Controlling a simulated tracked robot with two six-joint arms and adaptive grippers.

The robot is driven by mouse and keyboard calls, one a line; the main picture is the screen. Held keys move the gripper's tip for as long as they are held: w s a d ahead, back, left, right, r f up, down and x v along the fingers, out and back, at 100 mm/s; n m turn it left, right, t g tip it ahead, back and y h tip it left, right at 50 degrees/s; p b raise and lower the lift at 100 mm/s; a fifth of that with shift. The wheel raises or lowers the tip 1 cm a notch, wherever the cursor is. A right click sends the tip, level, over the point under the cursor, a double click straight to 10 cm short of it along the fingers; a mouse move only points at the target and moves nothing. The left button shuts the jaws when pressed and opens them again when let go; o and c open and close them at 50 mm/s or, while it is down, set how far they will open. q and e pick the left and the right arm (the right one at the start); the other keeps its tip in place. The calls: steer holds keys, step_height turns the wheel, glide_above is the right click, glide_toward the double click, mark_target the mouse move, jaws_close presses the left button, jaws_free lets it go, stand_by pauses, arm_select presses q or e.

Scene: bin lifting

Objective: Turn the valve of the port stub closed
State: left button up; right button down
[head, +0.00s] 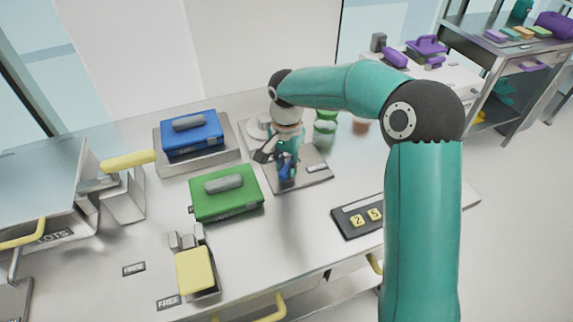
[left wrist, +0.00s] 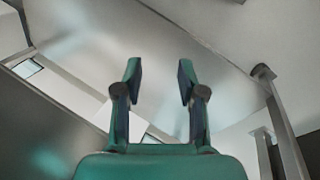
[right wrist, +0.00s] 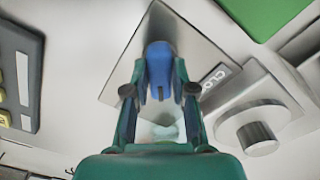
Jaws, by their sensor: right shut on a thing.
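The blue valve handle (head: 286,173) of the port stub sits over a grey metal plate (head: 313,178) in the middle of the bench. My right gripper (head: 285,160) comes down from above and is shut on the handle. In the right wrist view the blue handle (right wrist: 159,65) stands between the two fingers. A label, partly readable as "CLO", lies on the plate (right wrist: 190,50) to the right of the handle. The stub's body is mostly hidden by my gripper. My left gripper (left wrist: 159,75) shows only in the left wrist view, open and empty.
A green case (head: 225,205) and a blue case (head: 192,145) on a metal tray stand left of the plate. A dark panel with yellow number tiles (head: 357,221) lies at right. A yellow-topped block (head: 196,270) is at front left. Green jars (head: 325,128) stand behind.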

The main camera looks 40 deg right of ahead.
mark_target(286, 167)
steer(key=n, duration=0.5)
steer(key=shift+w+r+n, duration=0.1)
steer(key=shift+r+n, duration=0.05)
steer(key=shift+n, duration=0.15)
steer(key=n+p, duration=0.1)
steer(key=n, duration=0.3)
steer(key=shift+n, duration=0.4)
steer(key=c, duration=1)
jaws_free()
steer(key=shift+o, duration=0.2)
step_height(286, 167, up, 12)
steer(key=shift+f, duration=0.2)
